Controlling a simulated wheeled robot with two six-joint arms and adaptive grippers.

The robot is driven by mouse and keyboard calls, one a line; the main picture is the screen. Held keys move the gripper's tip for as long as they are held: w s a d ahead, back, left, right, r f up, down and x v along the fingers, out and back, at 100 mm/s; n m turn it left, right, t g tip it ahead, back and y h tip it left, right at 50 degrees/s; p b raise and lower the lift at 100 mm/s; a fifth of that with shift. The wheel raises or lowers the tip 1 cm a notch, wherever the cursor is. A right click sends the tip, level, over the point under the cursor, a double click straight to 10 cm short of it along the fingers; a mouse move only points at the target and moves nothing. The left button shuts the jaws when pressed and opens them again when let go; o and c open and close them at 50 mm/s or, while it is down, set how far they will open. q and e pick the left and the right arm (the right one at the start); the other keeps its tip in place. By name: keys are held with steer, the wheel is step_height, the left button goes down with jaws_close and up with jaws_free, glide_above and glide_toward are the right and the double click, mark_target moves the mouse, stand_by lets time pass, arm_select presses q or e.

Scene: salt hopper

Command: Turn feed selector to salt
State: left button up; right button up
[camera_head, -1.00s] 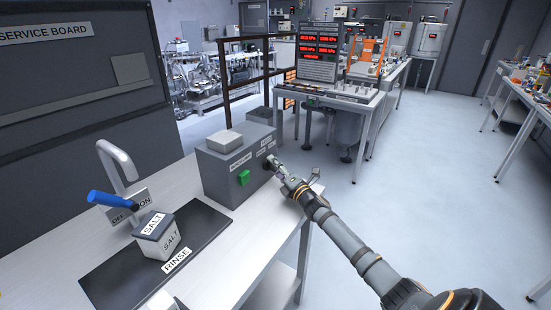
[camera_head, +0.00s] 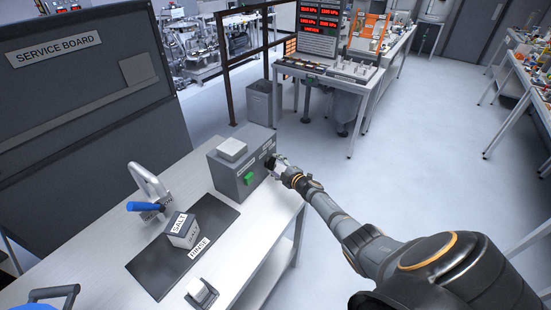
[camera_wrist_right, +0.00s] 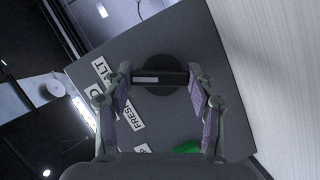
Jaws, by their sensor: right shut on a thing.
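The feed selector is a round black knob with a raised bar (camera_wrist_right: 160,77) on the side face of a grey box (camera_head: 228,180). In the right wrist view, the bar lies nearly level across the picture. White labels sit on the face around it; one reads FRESH (camera_wrist_right: 134,115), and one at the upper left shows only "LT" (camera_wrist_right: 102,70). My right gripper (camera_head: 274,165) is at the box's right side. In the right wrist view its fingers (camera_wrist_right: 160,85) are at the two ends of the bar, shut on the knob. My left gripper is out of view.
A green button (camera_head: 248,179) is on the box front and a pale block (camera_head: 232,149) on top. A SALT container (camera_head: 184,231) stands on the dark RINSE mat (camera_head: 157,273), near a tap with a blue handle (camera_head: 147,207). Floor right of the bench is clear.

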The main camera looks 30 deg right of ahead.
steer(key=shift+m+g+p, duration=0.3)
steer(key=shift+m+p, duration=0.3)
steer(key=shift+p, duration=0.05)
steer(key=shift+f, duration=0.1)
steer(key=o, duration=1.2)
steer(key=shift+c, duration=0.2)
steer(key=shift+s+d, duration=0.15)
steer(key=shift+s, duration=0.35)
steer(key=v, duration=1.1)
steer(key=shift+d, duration=0.1)
